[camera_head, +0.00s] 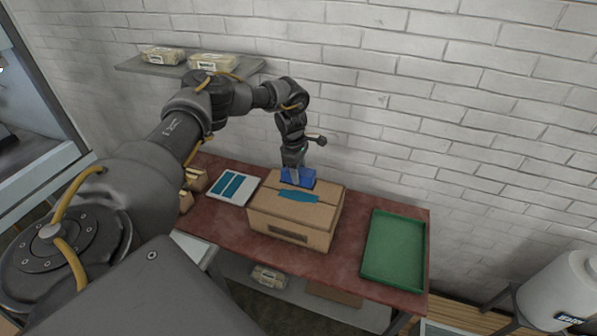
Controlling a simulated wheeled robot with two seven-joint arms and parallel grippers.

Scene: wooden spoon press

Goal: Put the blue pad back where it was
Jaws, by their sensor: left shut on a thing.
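A blue pad (298,178) is in my left gripper (296,176), at the back edge of a cardboard box's top. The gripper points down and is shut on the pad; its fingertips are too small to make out. I cannot tell whether the pad touches the box. The cardboard box (290,235) stands closed on the red table, with a teal patch (299,196) on its top. A white tray (222,199) with teal strips lies to the left of the box. My right gripper is not in view.
A green tray (395,222), empty, lies at the right end of the red table (225,222). Small packages sit at the table's left end and on a grey wall shelf (134,66). A brick wall is behind.

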